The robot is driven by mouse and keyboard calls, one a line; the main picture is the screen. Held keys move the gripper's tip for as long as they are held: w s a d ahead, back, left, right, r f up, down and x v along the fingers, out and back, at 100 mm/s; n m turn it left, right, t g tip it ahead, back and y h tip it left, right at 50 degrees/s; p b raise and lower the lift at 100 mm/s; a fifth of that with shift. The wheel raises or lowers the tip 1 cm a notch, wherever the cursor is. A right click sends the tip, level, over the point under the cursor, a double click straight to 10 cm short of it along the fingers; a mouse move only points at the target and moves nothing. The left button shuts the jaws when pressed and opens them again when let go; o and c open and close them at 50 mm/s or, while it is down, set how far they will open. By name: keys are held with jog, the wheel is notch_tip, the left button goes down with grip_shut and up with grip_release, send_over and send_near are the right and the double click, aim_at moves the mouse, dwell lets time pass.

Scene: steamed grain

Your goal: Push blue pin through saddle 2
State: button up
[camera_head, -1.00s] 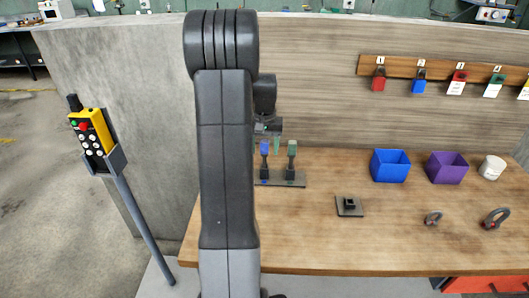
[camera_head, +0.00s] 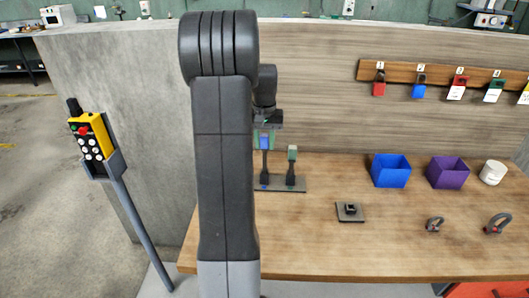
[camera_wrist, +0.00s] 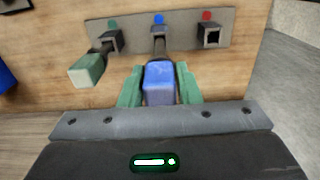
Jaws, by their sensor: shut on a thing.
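The blue pin (camera_wrist: 158,82) has a blue block handle and a dark stem. In the wrist view its stem reaches to the middle saddle (camera_wrist: 159,35), which has a blue dot; how deep it sits is hidden. My gripper (camera_wrist: 159,90) is shut on the blue handle, with a green finger on each side. In the head view the blue pin (camera_head: 264,142) stands upright on the dark base plate (camera_head: 293,187), with my gripper (camera_head: 265,136) at its top, partly behind my arm.
A green-headed pin (camera_wrist: 87,70) stands beside it at the green-dot saddle. The red-dot saddle (camera_wrist: 211,36) looks empty. A small black fixture (camera_head: 350,210), blue bin (camera_head: 390,171), purple bin (camera_head: 447,173) and shackles (camera_head: 435,225) lie right. The table front is clear.

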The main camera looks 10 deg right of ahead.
notch_tip(320, 180, up, 6)
jog(key=shift+r, duration=0.25)
notch_tip(320, 180, up, 6)
jog(key=p, duration=0.5)
jog(key=shift+p, duration=0.3)
